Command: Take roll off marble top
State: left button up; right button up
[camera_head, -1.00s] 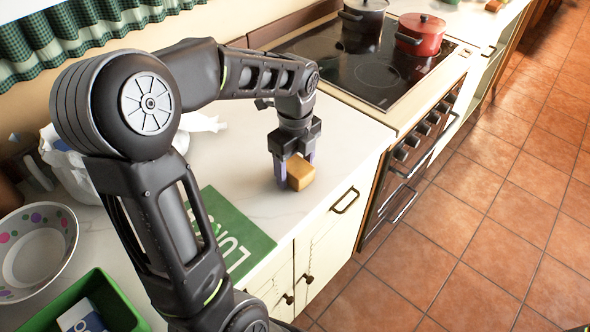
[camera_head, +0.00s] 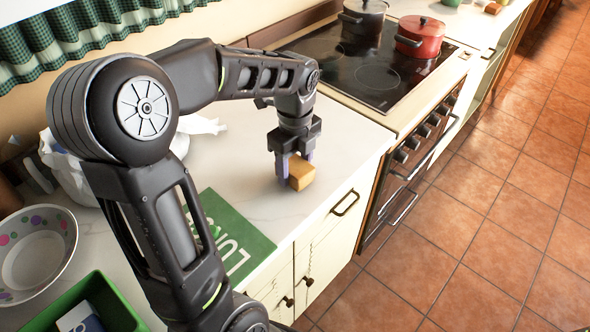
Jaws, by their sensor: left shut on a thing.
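The roll (camera_head: 301,174) is a small golden-brown, block-like piece of bread on the white marble top (camera_head: 330,135), near its front edge. My left gripper (camera_head: 296,172) points down at it, with its two purple-grey fingers around the roll. The left gripper is shut on the roll. The roll's underside looks to be at the marble surface; I cannot tell whether there is a gap. My right gripper is not in view.
A stove with a black hob (camera_head: 375,72) carries a red pot (camera_head: 423,36) and a dark pot (camera_head: 363,18).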

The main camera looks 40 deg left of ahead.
aim_at(295, 165)
pick_arm(q)
notch_tip(295, 165, up, 9)
jog(key=shift+r, duration=0.1)
